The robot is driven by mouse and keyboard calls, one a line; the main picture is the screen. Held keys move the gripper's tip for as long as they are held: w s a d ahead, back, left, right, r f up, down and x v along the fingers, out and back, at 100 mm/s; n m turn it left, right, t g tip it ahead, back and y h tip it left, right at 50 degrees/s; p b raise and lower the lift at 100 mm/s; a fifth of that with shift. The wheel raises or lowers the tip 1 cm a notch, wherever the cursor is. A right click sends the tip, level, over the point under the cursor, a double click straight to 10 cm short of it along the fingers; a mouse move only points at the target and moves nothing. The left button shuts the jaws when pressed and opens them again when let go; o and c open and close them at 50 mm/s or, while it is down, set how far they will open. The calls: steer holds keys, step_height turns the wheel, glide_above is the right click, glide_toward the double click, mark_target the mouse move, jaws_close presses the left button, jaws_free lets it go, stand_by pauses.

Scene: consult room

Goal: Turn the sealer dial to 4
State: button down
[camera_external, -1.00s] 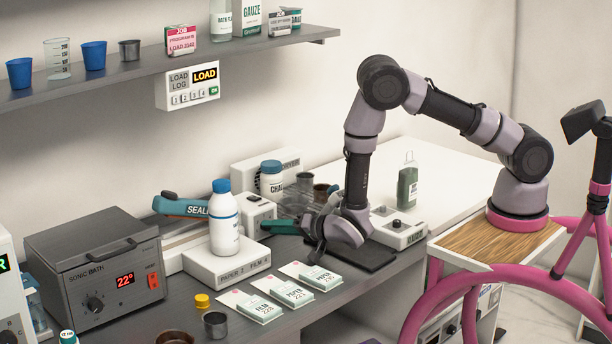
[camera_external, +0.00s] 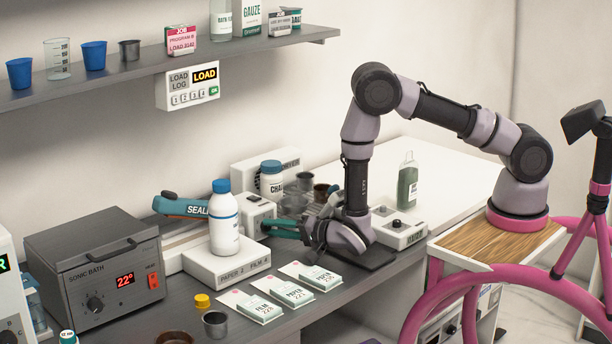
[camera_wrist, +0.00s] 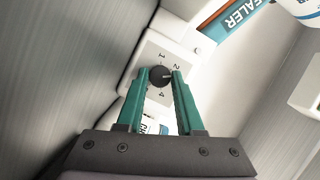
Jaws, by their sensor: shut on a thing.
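The sealer's dial (camera_wrist: 160,76) is a round black knob on a white panel (camera_wrist: 150,62) with the numbers 1, 2 and 4 visible around it. A light mark on the knob faces right in the wrist view, near the 2. My gripper (camera_wrist: 161,76) has its green fingers shut on the dial, one on each side. In the external view the green fingers of my gripper (camera_external: 268,228) reach left to the white control box (camera_external: 258,212); the dial itself is hard to make out there. The sealer's blue arm (camera_external: 182,206) lies left of the box.
A white bottle with a blue cap (camera_external: 224,232) stands on a white block (camera_external: 226,265) in front of the sealer. Another bottle (camera_external: 271,184) and metal cups (camera_external: 304,181) stand behind my gripper. Several packets (camera_external: 286,292) lie along the bench front.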

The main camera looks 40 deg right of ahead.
steer(key=c, duration=0.5)
jaws_free()
steer(key=shift+c, duration=0.2)
steer(key=v, duration=1.1)
steer(key=shift+w, duration=0.1)
